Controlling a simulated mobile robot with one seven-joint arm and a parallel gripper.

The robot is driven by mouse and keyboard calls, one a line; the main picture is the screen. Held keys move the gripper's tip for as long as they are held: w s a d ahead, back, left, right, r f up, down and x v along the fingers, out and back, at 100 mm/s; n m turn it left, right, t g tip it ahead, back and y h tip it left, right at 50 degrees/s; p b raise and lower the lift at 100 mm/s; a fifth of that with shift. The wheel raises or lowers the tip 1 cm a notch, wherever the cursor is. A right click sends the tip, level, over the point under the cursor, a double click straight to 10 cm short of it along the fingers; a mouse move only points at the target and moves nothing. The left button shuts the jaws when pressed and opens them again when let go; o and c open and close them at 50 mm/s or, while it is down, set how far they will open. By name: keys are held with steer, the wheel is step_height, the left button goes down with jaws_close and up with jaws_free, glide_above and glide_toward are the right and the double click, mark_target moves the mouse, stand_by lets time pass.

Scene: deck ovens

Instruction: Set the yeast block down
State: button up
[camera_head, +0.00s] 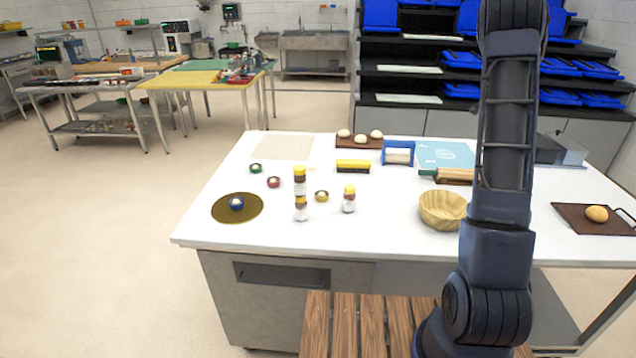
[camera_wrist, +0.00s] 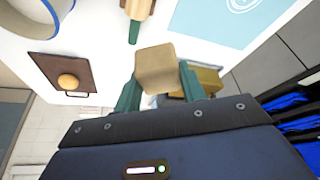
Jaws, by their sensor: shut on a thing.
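The yeast block (camera_wrist: 156,66) is a plain beige cube in the wrist view. My gripper (camera_wrist: 158,80) has its two green fingers on either side of the block and is shut on it. The block shows against the white worktop (camera_wrist: 112,62), and its height above the top is hard to judge. In the head view my dark arm stands in front of the right part of the worktop (camera_head: 400,247); the gripper and block are hidden there.
A wooden bowl (camera_head: 442,211), a rolling pin (camera_head: 455,176) and a light blue mat (camera_head: 447,153) lie near my arm. A brown board (camera_head: 575,223) with a bun (camera_head: 597,213) is at right. Shaker jars (camera_head: 301,205) stand left of centre. The front-middle worktop is clear.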

steer(key=w+a+n+t+y, duration=0.1)
steer(key=w+a+n, duration=0.15)
steer(key=a, duration=1.65)
steer(key=w+a+n+t+y, duration=0.15)
steer(key=a+n, duration=0.25)
steer(key=a, duration=1.4)
steer(key=s+a+n+y, duration=0.1)
steer(key=s+a+n, duration=0.35)
steer(key=a, duration=1.15)
steer(key=s+a+n, duration=0.1)
steer(key=s+a, duration=0.6)
steer(key=a, duration=0.9)
step_height(320, 180, down, 20)
steer(key=shift+s+a+r, duration=0.1)
steer(key=shift+s+r, duration=0.05)
steer(key=o, duration=0.6)
steer(key=shift+f, duration=0.2)
steer(key=o, duration=0.4)
steer(key=shift+r, duration=0.15)
